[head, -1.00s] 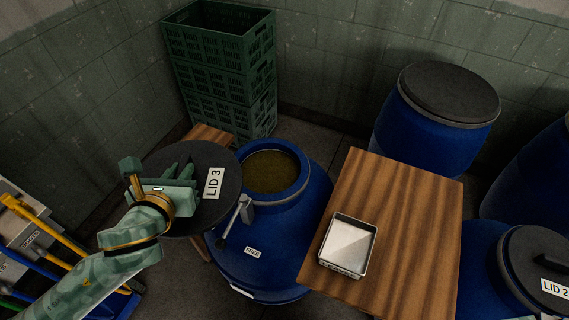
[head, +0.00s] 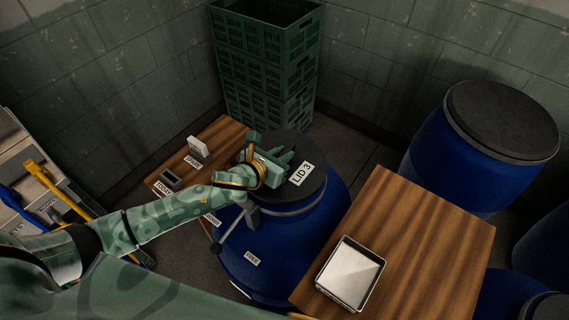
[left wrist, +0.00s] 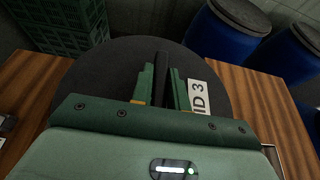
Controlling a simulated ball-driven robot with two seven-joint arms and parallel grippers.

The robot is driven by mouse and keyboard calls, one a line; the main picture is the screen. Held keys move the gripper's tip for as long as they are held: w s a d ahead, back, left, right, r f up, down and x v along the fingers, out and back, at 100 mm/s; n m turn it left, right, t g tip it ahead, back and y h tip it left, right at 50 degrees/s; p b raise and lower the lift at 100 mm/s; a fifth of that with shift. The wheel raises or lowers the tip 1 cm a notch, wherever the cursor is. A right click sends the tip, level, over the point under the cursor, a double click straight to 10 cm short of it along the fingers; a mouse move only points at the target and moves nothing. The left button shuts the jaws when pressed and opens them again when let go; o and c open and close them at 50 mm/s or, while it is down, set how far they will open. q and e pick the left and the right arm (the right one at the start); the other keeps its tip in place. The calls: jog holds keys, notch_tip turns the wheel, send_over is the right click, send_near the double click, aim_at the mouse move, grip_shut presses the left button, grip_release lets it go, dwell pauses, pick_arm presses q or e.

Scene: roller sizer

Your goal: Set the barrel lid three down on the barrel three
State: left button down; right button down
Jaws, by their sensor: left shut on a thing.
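The barrel lid three (head: 312,192) is a dark round disc with a white "LID 3" label. It lies over the mouth of the blue barrel three (head: 290,255), and it also shows in the left wrist view (left wrist: 215,65). The barrel's opening is hidden under the lid; I cannot tell whether the lid is fully seated. My left gripper (head: 282,160) is shut on the lid's handle, its fingers also showing in the left wrist view (left wrist: 162,85). My right gripper does not show.
A wooden table with a metal tray (head: 350,273) stands right of the barrel. Another wooden table (head: 222,142) with small labelled items is to the left. Stacked green crates (head: 265,65) stand behind. Another lidded blue barrel (head: 455,165) is at the back right.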

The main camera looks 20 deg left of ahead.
pick_arm(q)
jog(key=shift+w+a+f+b, duration=0.2)
jog(key=shift+w+f+b, duration=0.15)
jog(key=shift+w+f, duration=0.65)
notch_tip(320, 180, down, 4)
jog(key=shift+w+r+b, duration=0.1)
jog(key=shift+r+b, duration=0.05)
jog(key=shift+b, duration=0.55)
jog(key=shift+f+b, duration=0.35)
jog(key=shift+f, duration=0.2)
jog(key=c, duration=1.4)
grip_release()
jog(key=shift+o, duration=0.2)
